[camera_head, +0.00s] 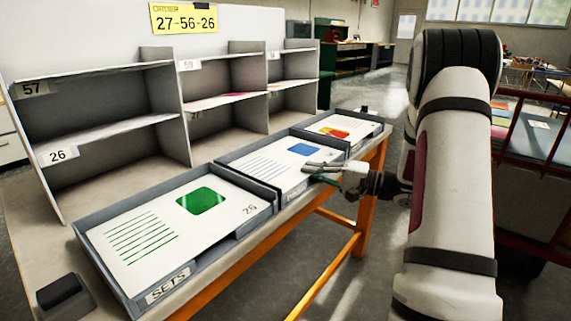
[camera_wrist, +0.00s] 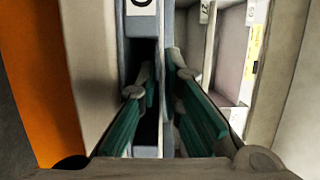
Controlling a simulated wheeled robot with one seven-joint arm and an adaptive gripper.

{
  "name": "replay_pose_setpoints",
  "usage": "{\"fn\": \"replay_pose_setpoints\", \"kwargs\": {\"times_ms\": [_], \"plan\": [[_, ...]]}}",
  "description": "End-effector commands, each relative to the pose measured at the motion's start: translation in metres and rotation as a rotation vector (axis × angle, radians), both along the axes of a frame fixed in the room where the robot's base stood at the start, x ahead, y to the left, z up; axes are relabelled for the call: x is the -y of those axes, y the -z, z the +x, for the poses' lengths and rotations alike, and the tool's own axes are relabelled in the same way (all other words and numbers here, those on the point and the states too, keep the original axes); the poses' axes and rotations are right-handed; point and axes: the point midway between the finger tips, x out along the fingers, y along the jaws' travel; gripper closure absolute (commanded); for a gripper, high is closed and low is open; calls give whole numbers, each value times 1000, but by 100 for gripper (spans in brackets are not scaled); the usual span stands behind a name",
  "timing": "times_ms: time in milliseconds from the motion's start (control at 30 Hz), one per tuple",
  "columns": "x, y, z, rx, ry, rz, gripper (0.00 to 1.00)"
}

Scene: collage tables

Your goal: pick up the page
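Three pages lie in grey trays on the table: one with a green shape and the number 26 (camera_head: 150,226), one with a blue shape (camera_head: 272,168), and one with a red and yellow shape (camera_head: 325,124). My gripper (camera_head: 308,171) is at the right edge of the middle tray (camera_head: 232,160), beside the blue-marked page. In the wrist view the two green-padded fingers (camera_wrist: 161,82) stand apart, with a narrow grey strip and a dark gap between them. I cannot tell whether that strip is a tray wall or a page edge. No page is visibly held.
A grey shelf (camera_head: 158,143) with numbered compartments stands behind the trays. A yellow order sign (camera_head: 183,18) reads 27-56-26. A small dark block (camera_head: 58,291) sits at the table's front left. A red-railed cart (camera_head: 540,160) stands on the right.

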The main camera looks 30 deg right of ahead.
Motion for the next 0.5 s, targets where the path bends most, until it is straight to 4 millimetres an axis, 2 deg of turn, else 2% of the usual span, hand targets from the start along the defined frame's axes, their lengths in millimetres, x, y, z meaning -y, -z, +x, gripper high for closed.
{"fn": "replay_pose_setpoints", "kwargs": {"times_ms": [100,267,333,500], "plan": [[-5,0,7,1,0,0,92],[-5,-1,7,1,1,0,92],[-5,-1,7,1,1,0,100],[-5,-1,7,1,1,0,100]]}}
